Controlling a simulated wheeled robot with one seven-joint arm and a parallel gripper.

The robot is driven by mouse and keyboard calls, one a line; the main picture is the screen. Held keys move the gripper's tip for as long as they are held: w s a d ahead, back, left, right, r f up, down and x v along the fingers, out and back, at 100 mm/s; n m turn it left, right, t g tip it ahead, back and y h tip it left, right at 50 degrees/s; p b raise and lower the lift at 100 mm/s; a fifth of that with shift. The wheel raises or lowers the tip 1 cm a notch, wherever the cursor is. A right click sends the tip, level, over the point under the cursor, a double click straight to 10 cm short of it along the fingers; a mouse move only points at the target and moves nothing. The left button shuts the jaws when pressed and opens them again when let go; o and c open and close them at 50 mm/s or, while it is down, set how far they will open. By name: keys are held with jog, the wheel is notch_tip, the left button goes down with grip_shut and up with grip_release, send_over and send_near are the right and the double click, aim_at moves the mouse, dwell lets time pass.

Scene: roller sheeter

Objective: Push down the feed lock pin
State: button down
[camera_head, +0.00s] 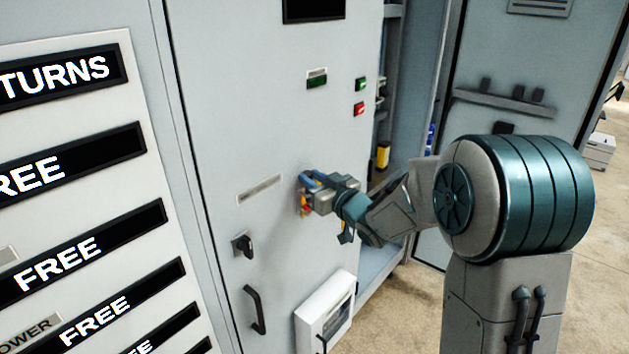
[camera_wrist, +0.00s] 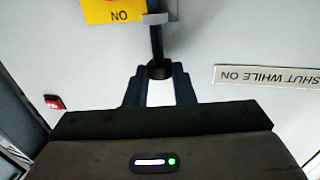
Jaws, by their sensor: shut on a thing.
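My gripper (camera_head: 306,182) is at the front of a grey cabinet door, beside a small red and yellow part (camera_head: 305,208). In the wrist view, the two dark fingers of my gripper (camera_wrist: 161,72) are shut on the round end of a dark lever (camera_wrist: 157,38). I cannot make out a feed lock pin for certain in either view. My gripper covers part of the lever in the head view.
The grey cabinet door (camera_head: 240,110) carries a green button (camera_head: 361,84), a red button (camera_head: 359,109), a black latch (camera_head: 242,245) and a black handle (camera_head: 255,309). A white box (camera_head: 325,310) sticks out below my gripper. Right of the door is an opening with shelves.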

jog(key=shift+s+f+b, duration=0.1)
jog(key=shift+f+b, duration=1.85)
jog(key=shift+f, duration=0.15)
jog(key=c, duration=1.2)
grip_release()
jog(key=shift+a+f, duration=0.1)
jog(key=b+v, duration=0.2)
jog(key=v, duration=1.2)
